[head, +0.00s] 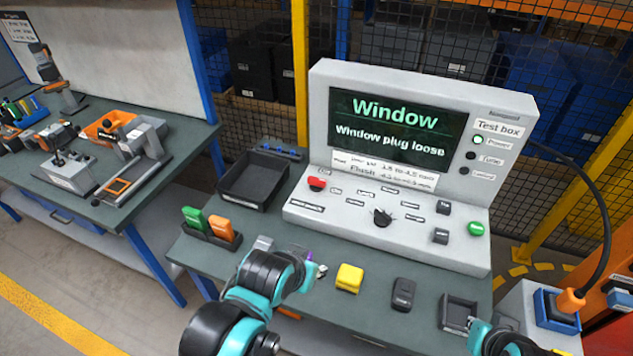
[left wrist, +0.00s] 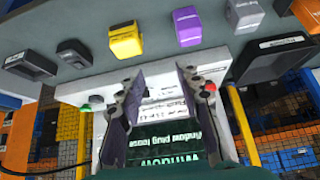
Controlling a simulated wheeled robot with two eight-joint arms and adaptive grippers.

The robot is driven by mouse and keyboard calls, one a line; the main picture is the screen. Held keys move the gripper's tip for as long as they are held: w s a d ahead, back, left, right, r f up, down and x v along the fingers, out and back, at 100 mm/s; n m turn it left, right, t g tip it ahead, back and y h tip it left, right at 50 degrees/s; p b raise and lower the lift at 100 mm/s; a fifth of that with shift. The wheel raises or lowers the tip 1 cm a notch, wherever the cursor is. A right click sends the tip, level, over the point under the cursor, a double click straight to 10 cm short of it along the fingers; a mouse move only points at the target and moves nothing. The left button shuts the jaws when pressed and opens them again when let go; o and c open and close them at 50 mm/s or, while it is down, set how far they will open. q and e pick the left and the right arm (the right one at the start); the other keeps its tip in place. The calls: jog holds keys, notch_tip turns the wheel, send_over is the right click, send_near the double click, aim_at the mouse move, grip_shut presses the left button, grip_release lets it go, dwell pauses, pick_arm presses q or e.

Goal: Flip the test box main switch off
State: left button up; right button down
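The white test box (head: 400,150) stands at the back of the bench. Its screen reads "Window plug loose" and its green Power lamp (head: 478,140) is lit. The sloping panel carries a red button (head: 317,184), a black knob (head: 382,217), black switches (head: 442,208) and a green button (head: 476,228). I cannot tell which is the main switch. My left gripper (head: 317,268) is in front of the panel's left part, apart from it. In the left wrist view its fingers (left wrist: 165,92) are open and empty, facing the box. My right gripper (head: 480,325) is partly in view at bottom right; its fingers are unclear.
A yellow block (head: 349,278), a black block (head: 403,294) and a small black tray (head: 459,314) lie in front of the box. A purple block (left wrist: 187,26) is partly hidden by my left gripper. A larger tray (head: 254,180) and green and orange items (head: 208,225) stand left.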

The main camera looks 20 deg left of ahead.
pick_arm(q)
jog(key=shift+w+r, duration=0.1)
jog(key=shift+r, duration=0.05)
jog(key=c, duration=0.5)
jog(key=shift+g, duration=0.4)
jog(key=w+r, duration=0.1)
jog(key=w, duration=0.1)
jog(key=w+a+r+p, duration=0.1)
jog(key=w, duration=0.1)
jog(key=w+r, duration=0.1)
jog(key=w, duration=0.1)
jog(key=shift+a+r+p, duration=0.25)
jog(key=shift+a+p, duration=0.1)
grip_shut()
jog(key=w+a+f+g+p, duration=0.1)
jog(key=w+a+f+p, duration=0.1)
jog(key=w+a, duration=0.3)
jog(key=w+a+f+g+p, duration=0.1)
jog(key=w+a, duration=0.3)
jog(key=w, duration=1)
jog(key=shift+w+a+f+p, duration=0.25)
jog(key=shift+a+f+p, duration=0.1)
jog(key=shift+f+p, duration=0.2)
